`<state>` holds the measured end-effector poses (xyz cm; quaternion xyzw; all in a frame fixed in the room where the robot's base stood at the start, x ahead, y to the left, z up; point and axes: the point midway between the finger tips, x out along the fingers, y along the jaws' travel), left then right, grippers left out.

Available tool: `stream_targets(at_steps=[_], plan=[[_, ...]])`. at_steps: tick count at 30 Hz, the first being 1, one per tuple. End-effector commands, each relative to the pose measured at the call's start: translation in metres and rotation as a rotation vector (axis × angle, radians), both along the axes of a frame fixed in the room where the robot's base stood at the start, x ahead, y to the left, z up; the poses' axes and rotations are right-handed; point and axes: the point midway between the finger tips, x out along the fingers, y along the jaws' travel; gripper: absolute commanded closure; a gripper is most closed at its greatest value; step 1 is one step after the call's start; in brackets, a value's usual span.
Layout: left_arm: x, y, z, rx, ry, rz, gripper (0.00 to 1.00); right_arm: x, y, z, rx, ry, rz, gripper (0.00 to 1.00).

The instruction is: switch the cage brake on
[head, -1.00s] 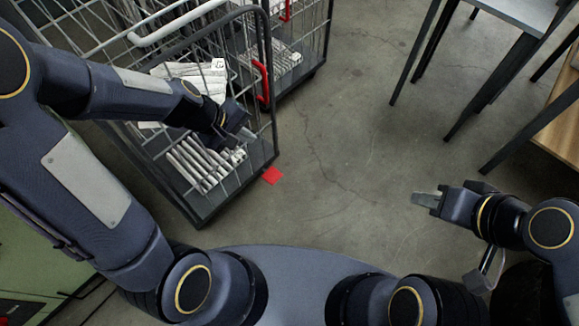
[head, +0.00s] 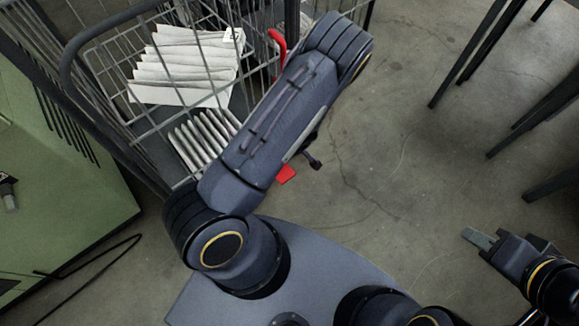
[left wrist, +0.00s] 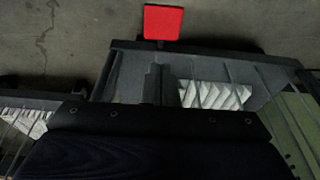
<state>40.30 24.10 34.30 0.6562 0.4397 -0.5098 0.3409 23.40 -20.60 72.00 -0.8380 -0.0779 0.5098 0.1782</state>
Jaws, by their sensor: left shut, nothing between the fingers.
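A flat red pedal (head: 286,173) sticks out low at the near right foot of the wire cage (head: 130,75). In the left wrist view the red pedal (left wrist: 163,22) stands beyond the dark base edge of the cage, on a short stalk. My left gripper (left wrist: 158,75) is shut and empty, over the base and short of the pedal. In the head view my left forearm hides that gripper and part of the cage's near side. My right gripper (head: 481,239) is at the right over bare floor, far from the cage; its finger gap is unclear.
White pleated filters (head: 185,62) stand in the cage, with more low down (head: 205,135). A red handle (head: 278,45) is on its upright. A green cabinet (head: 60,190) is at the left, dark table legs (head: 470,60) at the upper right. The middle floor is clear.

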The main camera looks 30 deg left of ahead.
Motion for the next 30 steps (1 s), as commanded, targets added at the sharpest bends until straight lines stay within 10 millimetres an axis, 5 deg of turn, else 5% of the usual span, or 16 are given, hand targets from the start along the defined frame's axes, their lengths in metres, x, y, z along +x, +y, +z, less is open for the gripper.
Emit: stream_targets(at_steps=[11,30], plan=[[0.000,0.002,-0.011,-0.003,0.002,0.000,1.00,0.000,0.000,-0.007,0.000,0.000,0.000,0.68],[0.008,0.020,-0.127,-0.004,0.002,-0.001,1.00,0.000,0.000,-0.069,0.000,0.000,0.000,0.68]])
